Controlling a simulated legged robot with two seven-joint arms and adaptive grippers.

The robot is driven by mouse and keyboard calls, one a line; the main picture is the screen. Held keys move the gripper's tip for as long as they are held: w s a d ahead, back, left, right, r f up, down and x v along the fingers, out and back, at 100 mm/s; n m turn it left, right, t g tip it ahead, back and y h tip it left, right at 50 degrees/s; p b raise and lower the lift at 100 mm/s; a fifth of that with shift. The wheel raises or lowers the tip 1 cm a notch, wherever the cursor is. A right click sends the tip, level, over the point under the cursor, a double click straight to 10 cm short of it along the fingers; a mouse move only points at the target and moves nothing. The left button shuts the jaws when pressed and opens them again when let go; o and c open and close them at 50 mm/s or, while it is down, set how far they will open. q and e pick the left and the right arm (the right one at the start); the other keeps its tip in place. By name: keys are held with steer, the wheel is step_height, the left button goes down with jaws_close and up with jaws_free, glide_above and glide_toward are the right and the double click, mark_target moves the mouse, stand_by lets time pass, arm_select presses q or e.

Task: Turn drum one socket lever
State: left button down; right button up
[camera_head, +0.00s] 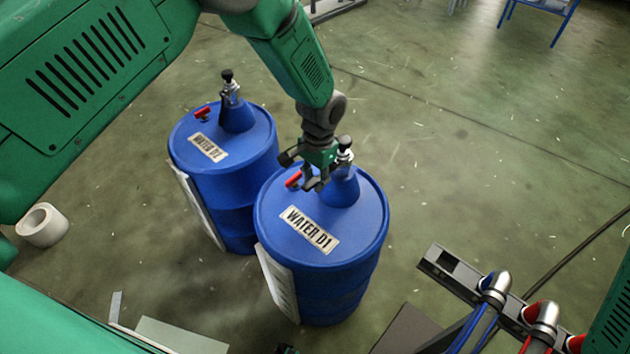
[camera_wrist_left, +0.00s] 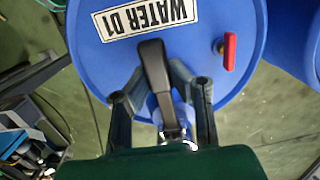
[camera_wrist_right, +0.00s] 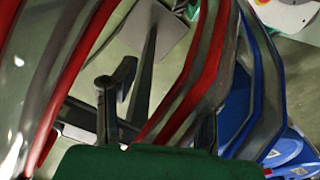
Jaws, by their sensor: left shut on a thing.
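The blue drum labelled WATER D1 (camera_head: 322,262) stands upright on the floor in the head view. A cone-shaped socket (camera_head: 342,190) rises from its lid. My left gripper (camera_head: 315,182) is down at this socket. In the left wrist view its two fingers are on either side of the black socket lever (camera_wrist_left: 153,65), shut on it. The lever points toward the WATER D1 label (camera_wrist_left: 147,18). The finger contact is partly hidden by the lever. My right gripper (camera_wrist_right: 160,110) shows in the right wrist view with its fingers apart, partly behind hoses.
A second blue drum, WATER D2 (camera_head: 222,180), stands close behind on the left. A red valve handle (camera_head: 293,179) is on the D1 lid, beside my left gripper. A rack with pipe fittings (camera_head: 495,287) is at lower right. Red and blue hoses (camera_wrist_right: 205,60) cross the right wrist view.

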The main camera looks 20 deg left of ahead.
arm_select(q)
steer(key=shift+w+d+r, duration=0.1)
steer(key=shift+w+r, duration=0.15)
stand_by(0.4)
steer(key=c, duration=1.4)
jaws_free()
step_height(320, 180, up, 12)
steer(key=w, duration=0.1)
steer(key=shift+w+d+f, duration=0.15)
steer(key=shift+w+d, duration=0.2)
steer(key=shift+d, duration=0.05)
